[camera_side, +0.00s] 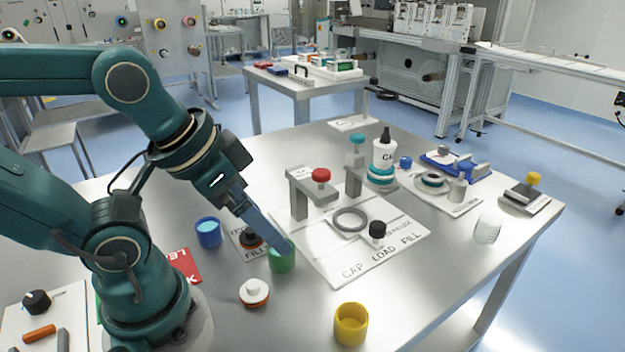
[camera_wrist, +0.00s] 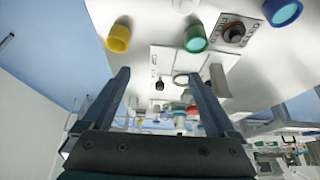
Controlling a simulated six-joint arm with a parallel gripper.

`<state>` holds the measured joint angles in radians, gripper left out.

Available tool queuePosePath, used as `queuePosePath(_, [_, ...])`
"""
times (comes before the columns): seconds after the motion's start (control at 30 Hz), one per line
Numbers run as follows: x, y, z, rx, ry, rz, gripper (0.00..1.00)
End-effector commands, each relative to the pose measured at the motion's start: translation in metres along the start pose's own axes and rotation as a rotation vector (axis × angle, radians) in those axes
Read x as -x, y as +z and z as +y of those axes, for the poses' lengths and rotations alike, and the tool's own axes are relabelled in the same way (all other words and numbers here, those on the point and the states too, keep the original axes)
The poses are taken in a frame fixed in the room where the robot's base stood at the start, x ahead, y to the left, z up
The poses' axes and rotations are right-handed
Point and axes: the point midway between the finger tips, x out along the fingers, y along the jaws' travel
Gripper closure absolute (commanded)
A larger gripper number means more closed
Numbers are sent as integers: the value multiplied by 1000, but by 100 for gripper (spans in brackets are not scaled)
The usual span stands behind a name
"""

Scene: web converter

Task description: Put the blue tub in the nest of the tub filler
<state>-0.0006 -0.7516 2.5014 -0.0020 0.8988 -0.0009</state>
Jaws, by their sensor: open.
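The blue tub (camera_side: 209,233) stands on the table to the left of my gripper. It also shows at the top right of the wrist view (camera_wrist: 283,12). My gripper (camera_side: 286,247) is open and empty, with its fingers apart in the wrist view (camera_wrist: 155,76). In the side view its tips overlap the rim of the green tub (camera_side: 281,260); I cannot tell the gap. The tub filler is a white board (camera_side: 370,262) marked CAP, LOAD, FILL. A grey ring (camera_side: 350,221), seemingly the nest, lies on it and looks empty.
A yellow tub (camera_side: 351,325) stands at the front. A white and orange round part (camera_side: 254,292) lies near the green tub. A red-knobbed post (camera_side: 310,195) and a black knob (camera_side: 377,230) stand by the ring. A glue bottle (camera_side: 384,152) stands behind.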

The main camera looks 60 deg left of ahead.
Motion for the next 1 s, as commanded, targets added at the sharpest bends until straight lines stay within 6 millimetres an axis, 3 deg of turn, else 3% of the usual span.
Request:
queuePosePath(0.27, [0,-1,0,-66,-2,2,7])
queuePosePath(0.47, [-4,-13,-17,-474,-74,4,7])
queuePosePath(0.57, [-14,-20,-40,-716,-136,-71,7])
queuePosePath(0.73, [-38,-18,-95,-1080,-171,-296,7])
queuePosePath(0.9, [-60,7,-154,-1309,-67,-537,7])
queuePosePath(1.0, [-68,28,-177,-1336,15,-624,7])
